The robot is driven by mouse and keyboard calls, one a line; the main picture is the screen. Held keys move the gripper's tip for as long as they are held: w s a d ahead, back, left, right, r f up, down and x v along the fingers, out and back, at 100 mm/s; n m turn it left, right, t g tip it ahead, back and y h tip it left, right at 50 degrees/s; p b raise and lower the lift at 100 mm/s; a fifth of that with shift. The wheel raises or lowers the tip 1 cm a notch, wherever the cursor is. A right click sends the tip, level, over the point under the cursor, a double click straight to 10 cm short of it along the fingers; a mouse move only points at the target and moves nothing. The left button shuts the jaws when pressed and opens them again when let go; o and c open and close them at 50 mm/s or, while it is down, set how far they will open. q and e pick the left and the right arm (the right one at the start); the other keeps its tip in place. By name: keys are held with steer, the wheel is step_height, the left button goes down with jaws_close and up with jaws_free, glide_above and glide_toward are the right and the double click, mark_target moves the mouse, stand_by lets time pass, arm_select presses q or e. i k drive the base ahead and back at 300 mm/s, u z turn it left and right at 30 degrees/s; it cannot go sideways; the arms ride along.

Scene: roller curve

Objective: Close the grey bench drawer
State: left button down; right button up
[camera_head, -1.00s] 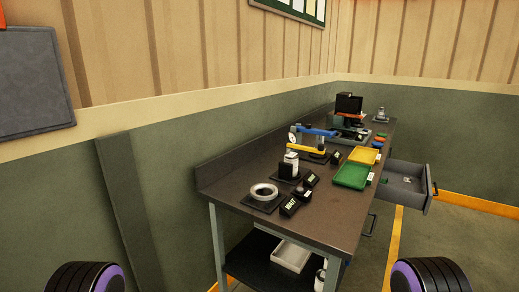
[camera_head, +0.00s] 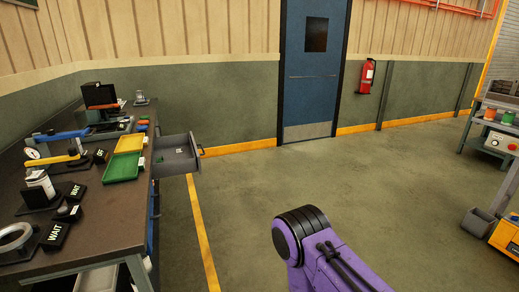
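The grey bench drawer (camera_head: 176,156) stands pulled out from the right side of the dark-topped bench (camera_head: 108,212), toward its far end. Small items lie inside it, too small to name. Its dark handle (camera_head: 200,150) is on the front, facing right. Part of my purple right arm shows at the bottom centre, well apart from the drawer and nearer to me. Neither gripper shows in the view, so I cannot see their fingers.
Green (camera_head: 121,167) and yellow (camera_head: 130,143) trays, tools and sign blocks cover the bench top. Open floor (camera_head: 290,190) lies right of the drawer. A blue door (camera_head: 308,75) and a fire extinguisher (camera_head: 366,76) are at the back. A cart (camera_head: 495,130) stands far right.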

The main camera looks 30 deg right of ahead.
mark_target(174, 163)
steer(key=z, duration=2.15)
steer(key=i, duration=1.85)
steer(key=u, duration=2)
steer(key=i, duration=1.05)
steer(key=u, duration=0.4)
steer(key=i, duration=0.85)
steer(key=u, duration=0.65)
